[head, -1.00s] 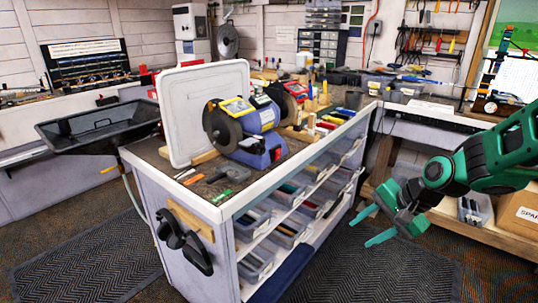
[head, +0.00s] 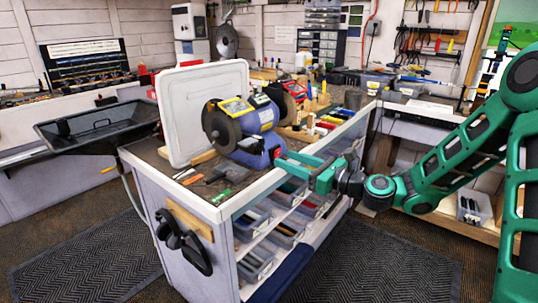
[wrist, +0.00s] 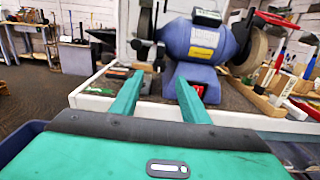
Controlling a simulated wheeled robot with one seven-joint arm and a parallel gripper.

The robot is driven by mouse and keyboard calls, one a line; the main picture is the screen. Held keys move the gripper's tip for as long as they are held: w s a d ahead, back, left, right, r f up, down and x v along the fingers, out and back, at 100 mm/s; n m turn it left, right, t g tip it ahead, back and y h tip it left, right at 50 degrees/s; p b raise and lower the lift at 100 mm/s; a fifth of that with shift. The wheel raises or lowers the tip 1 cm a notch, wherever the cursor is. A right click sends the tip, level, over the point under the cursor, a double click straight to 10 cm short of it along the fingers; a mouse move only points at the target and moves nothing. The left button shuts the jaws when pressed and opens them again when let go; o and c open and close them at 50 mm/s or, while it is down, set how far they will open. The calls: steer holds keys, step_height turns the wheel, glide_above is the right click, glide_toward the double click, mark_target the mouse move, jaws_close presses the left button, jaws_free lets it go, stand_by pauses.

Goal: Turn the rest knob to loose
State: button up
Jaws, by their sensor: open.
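The blue bench grinder (head: 262,120) stands on the cabinet top. It also shows in the wrist view (wrist: 205,45), with a dark bracket (wrist: 143,50) that looks like the tool rest by its left wheel. A small dark part (wrist: 158,62) there may be the rest knob, but it is too small to be sure; its setting cannot be read. My gripper (head: 283,158) is at the cabinet's right edge, fingers pointing at the grinder base. In the wrist view my gripper (wrist: 160,82) is open and empty, its fingers below and in front of the bracket.
A white upright panel (head: 200,110) stands left of the grinder. Small tools (head: 215,178) lie on the cabinet's near corner. Open bins (head: 285,232) fill the shelves below my gripper. A red switch (wrist: 197,88) is on the grinder base. A black tray (head: 100,128) sits at left.

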mark_target(262, 150)
steer(key=x, duration=0.8)
steer(key=shift+w+a, duration=0.15)
steer(key=shift+a, duration=0.05)
steer(key=c, duration=1)
